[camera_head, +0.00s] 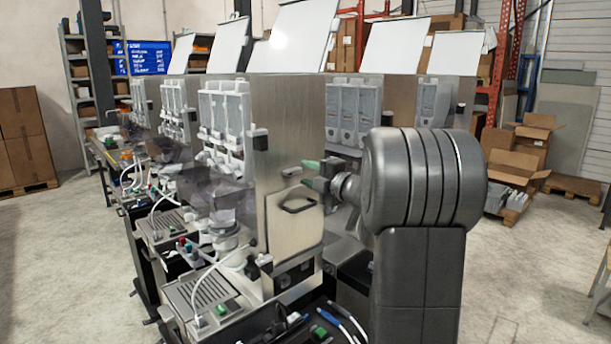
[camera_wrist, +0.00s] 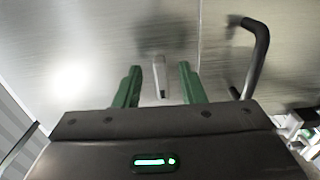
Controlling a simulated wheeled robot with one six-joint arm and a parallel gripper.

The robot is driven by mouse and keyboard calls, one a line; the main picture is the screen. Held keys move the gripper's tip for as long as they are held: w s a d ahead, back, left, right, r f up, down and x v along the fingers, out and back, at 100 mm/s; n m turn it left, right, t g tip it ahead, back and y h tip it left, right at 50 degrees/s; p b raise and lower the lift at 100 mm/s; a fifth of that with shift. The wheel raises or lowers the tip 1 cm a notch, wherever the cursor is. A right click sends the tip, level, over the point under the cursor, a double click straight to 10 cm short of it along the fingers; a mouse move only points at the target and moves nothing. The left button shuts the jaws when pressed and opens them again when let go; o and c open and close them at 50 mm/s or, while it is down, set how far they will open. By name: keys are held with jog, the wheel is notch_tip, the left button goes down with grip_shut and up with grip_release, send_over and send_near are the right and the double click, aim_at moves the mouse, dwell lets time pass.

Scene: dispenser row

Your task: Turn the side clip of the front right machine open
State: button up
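The front machine (camera_head: 285,115) has a brushed-metal side facing my arm. A small pale side clip (camera_head: 291,171) sits on that side, above a black handle (camera_head: 298,205). In the wrist view the clip (camera_wrist: 158,70) is a light grey upright piece with a dark slot at its lower end. My gripper (camera_head: 309,174) has green fingers and points at the panel near the clip. In the wrist view my gripper (camera_wrist: 160,84) is open, with one finger on each side of the clip and a gap to both. Whether the fingertips touch the panel cannot be told.
The black handle (camera_wrist: 258,55) stands out from the panel right of my fingers in the wrist view. More dispensers (camera_head: 178,105) line up behind. Cardboard boxes (camera_head: 515,165) lie at the right. The floor (camera_head: 520,260) at the right is largely clear.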

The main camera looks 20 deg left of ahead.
jog(key=b+v, duration=0.2)
jog(key=v, duration=1)
jog(key=shift+s, duration=0.1)
jog(key=p+x, duration=0.2)
jog(key=x, duration=1.1)
jog(key=shift+w+a+p, duration=0.2)
jog(key=shift+a+p, duration=0.15)
jog(key=shift+p, duration=0.05)
jog(key=shift+d, duration=0.1)
